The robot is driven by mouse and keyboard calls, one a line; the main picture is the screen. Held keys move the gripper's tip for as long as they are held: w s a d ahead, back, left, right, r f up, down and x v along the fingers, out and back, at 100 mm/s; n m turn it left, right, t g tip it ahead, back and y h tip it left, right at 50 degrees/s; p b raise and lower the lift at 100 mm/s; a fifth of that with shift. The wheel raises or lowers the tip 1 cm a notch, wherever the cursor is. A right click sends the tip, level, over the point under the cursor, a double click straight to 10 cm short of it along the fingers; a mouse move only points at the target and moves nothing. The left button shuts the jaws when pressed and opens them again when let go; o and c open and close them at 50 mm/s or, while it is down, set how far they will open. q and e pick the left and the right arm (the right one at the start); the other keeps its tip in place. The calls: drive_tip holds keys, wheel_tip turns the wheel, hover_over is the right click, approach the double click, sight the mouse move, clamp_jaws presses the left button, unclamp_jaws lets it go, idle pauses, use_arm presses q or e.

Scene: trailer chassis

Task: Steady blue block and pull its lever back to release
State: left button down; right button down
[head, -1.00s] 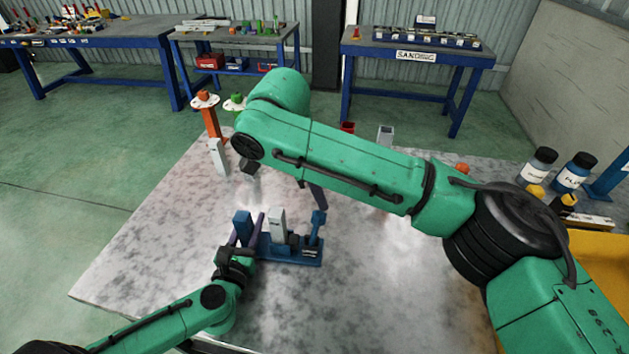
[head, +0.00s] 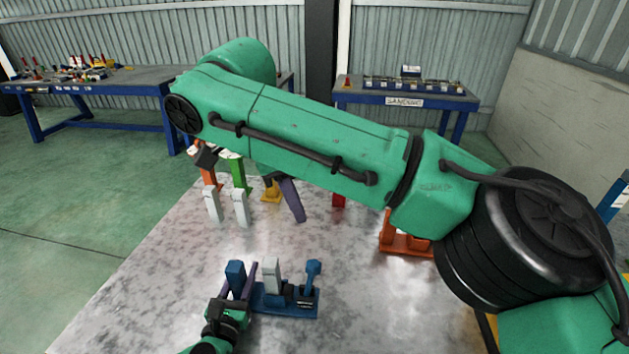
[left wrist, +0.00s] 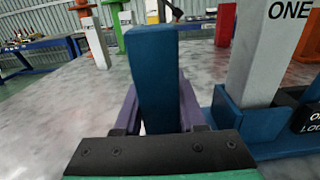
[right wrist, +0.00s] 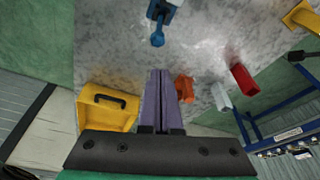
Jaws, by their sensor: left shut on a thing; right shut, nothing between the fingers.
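The blue block (head: 292,306) is a low base at the near middle of the table. It carries a tall blue post (head: 235,272), a white post (head: 271,270) and a blue lever (head: 312,272) at its right end. My left gripper (head: 240,284) is shut on the blue post, which stands between its purple fingers in the left wrist view (left wrist: 154,80). My right gripper (head: 297,215) is shut and empty above the table behind the block, apart from the lever. The lever shows at the top of the right wrist view (right wrist: 158,32).
White posts (head: 240,208) stand at the table's far left. A yellow piece (head: 271,192), a red piece (head: 338,200) and an orange fixture (head: 405,245) lie farther back and right. The right wrist view shows a yellow bin (right wrist: 112,108). My right arm hides the table's back.

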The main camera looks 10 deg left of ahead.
use_arm(q)
drive_tip(key=shift+a, duration=0.2)
drive_tip(key=shift+w+d+f, duration=0.1)
drive_tip(key=shift+w+d, duration=0.05)
drive_tip(key=shift+d, duration=0.1)
use_arm(e)
drive_tip(key=w+d+f+m+g+y, duration=0.1)
drive_tip(key=w+d+f+y, duration=0.1)
drive_tip(key=d+f+y, duration=0.3)
drive_tip(key=w+d+f+g+y, duration=0.1)
drive_tip(key=d+g+y, duration=0.15)
drive_tip(key=d, duration=0.45)
drive_tip(key=w+d+f+m+y, duration=0.1)
drive_tip(key=w+d+f+y, duration=0.15)
drive_tip(key=d+y, duration=0.35)
approach(310, 280)
drive_tip(key=x, duration=0.2)
drive_tip(key=shift+w+a+r+h, duration=0.1)
drive_tip(key=shift+w+a+h, duration=0.15)
drive_tip(key=shift+a+h, duration=0.3)
